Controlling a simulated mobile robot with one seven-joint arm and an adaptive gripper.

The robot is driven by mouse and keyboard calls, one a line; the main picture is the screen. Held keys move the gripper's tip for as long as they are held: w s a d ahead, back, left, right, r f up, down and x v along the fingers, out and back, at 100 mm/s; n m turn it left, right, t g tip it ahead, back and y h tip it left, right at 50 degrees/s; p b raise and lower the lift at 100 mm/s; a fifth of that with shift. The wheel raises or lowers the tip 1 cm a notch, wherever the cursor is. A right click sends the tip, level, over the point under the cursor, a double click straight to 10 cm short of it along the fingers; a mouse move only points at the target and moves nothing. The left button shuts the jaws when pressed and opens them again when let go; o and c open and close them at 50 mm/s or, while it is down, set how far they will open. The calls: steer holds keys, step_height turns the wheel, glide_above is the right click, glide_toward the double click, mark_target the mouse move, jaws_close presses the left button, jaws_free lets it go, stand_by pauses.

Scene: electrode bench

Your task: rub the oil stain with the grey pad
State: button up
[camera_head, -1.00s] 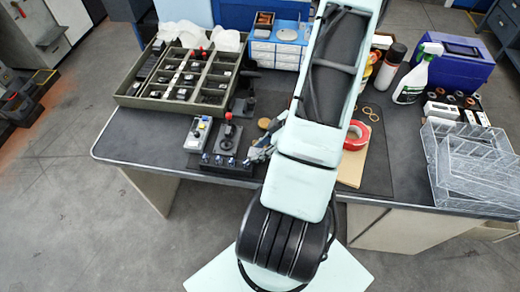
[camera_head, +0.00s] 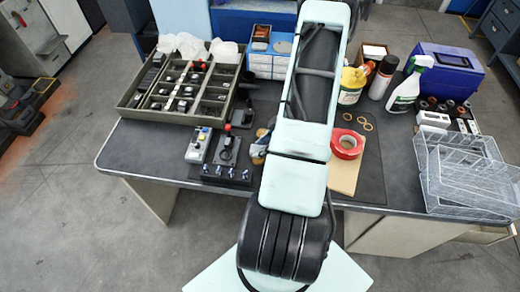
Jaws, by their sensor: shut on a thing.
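I cannot make out my gripper, as my own arm runs up the middle of the view and covers the place where its end would be. The grey pad is not to be seen, nor is what the jaws hold. I see no oil stain on the bare parts of the dark bench top (camera_head: 140,150). A small blue, white and tan thing (camera_head: 259,148) shows at the left edge of my arm, partly hidden. I cannot tell what it is.
Left stand a compartment tray (camera_head: 128,108) and a joystick box (camera_head: 228,173). The bench's front left is clear.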

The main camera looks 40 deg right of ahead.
mark_target(253, 166)
steer(key=shift+w+d+p, duration=0.35)
steer(key=shift+w+d, duration=0.1)
steer(key=shift+d, duration=0.15)
steer(key=shift+s+a, duration=1.15)
steer(key=shift+a, duration=0.3)
steer(key=shift+s+a+f+b, duration=0.2)
steer(key=shift+s+a+b, duration=0.1)
steer(key=shift+s+a, duration=1)
steer(key=shift+a+r, duration=0.15)
steer(key=shift+a, duration=0.05)
steer(key=shift+w+p, duration=0.15)
steer(key=shift+p, duration=0.25)
steer(key=shift+w+d+r+p, duration=0.2)
steer(key=shift+w+d+p, duration=0.5)
steer(key=shift+w+d+f+p, duration=0.1)
steer(key=shift+w+d+p, duration=0.3)
steer(key=shift+w+d, duration=0.6)
steer(key=shift+w+d+f+p, duration=0.1)
steer(key=shift+w+d+p, duration=0.3)
steer(key=shift+w+d, duration=0.5)
steer(key=shift+s+d+r, duration=0.1)
steer(key=shift+s+d, duration=0.05)
steer(key=shift+d, duration=0.1)
